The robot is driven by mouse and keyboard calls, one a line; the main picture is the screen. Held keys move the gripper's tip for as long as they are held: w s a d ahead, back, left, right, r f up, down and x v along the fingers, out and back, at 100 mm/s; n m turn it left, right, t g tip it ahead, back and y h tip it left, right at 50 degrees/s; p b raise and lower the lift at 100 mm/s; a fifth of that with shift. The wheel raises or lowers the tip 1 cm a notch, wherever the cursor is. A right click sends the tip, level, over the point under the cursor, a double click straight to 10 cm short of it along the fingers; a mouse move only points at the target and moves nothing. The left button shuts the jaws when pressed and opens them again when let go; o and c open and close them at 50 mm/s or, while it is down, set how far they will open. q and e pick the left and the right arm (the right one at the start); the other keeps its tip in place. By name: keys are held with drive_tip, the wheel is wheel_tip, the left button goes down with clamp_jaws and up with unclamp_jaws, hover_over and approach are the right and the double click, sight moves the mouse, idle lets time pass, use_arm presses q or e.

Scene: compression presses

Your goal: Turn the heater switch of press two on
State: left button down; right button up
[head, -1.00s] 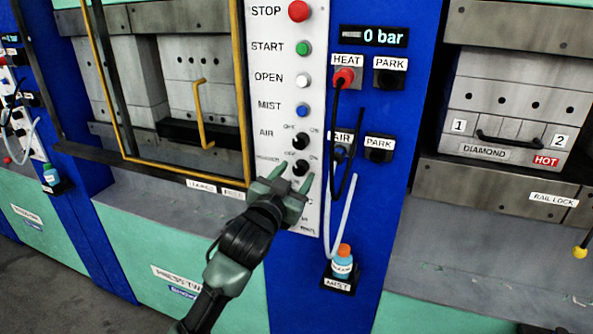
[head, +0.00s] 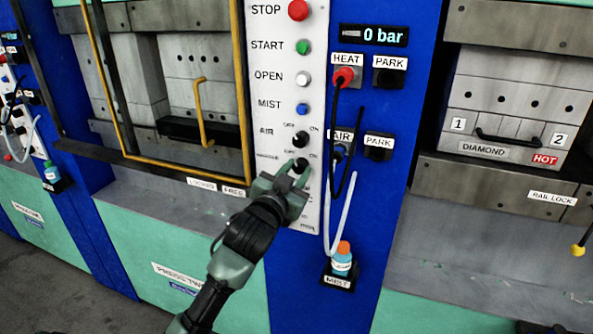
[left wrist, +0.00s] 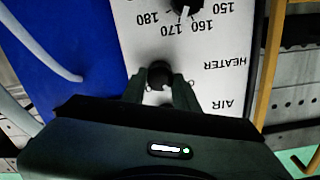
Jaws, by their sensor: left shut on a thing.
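The heater switch (head: 301,164) of press two is a black knob on the white control panel (head: 309,210), below the air switch (head: 301,140). In the left wrist view the knob (left wrist: 159,73) sits between my fingertips, beside the HEATER label (left wrist: 225,62). My left gripper (head: 293,173) is shut on this knob, reaching up from below. The gripper covers the lower part of the panel in the head view. I cannot tell which way the knob points. My right gripper is not in view.
A temperature dial (left wrist: 186,5) is partly visible in the left wrist view. A black heat hose (head: 334,125) and a pale hose (head: 341,215) hang just right of the panel. The yellow-framed guard (head: 243,100) stands to the left. A mist bottle (head: 342,258) sits lower right.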

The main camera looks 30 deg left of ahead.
use_arm(q)
drive_tip(key=m+p, duration=0.4)
drive_tip(key=m, duration=0.1)
drive_tip(key=shift+r+m, duration=0.15)
drive_tip(key=shift+m, duration=0.15)
drive_tip(key=m+p, duration=0.1)
drive_tip(key=m, duration=0.2)
drive_tip(key=shift+p, duration=0.3)
drive_tip(key=shift+f+m+p, duration=0.2)
drive_tip(key=shift+m+p, duration=0.35)
drive_tip(key=shift+m, duration=0.75)
drive_tip(key=c, duration=1.1)
unclamp_jaws()
drive_tip(key=shift+o, duration=0.2)
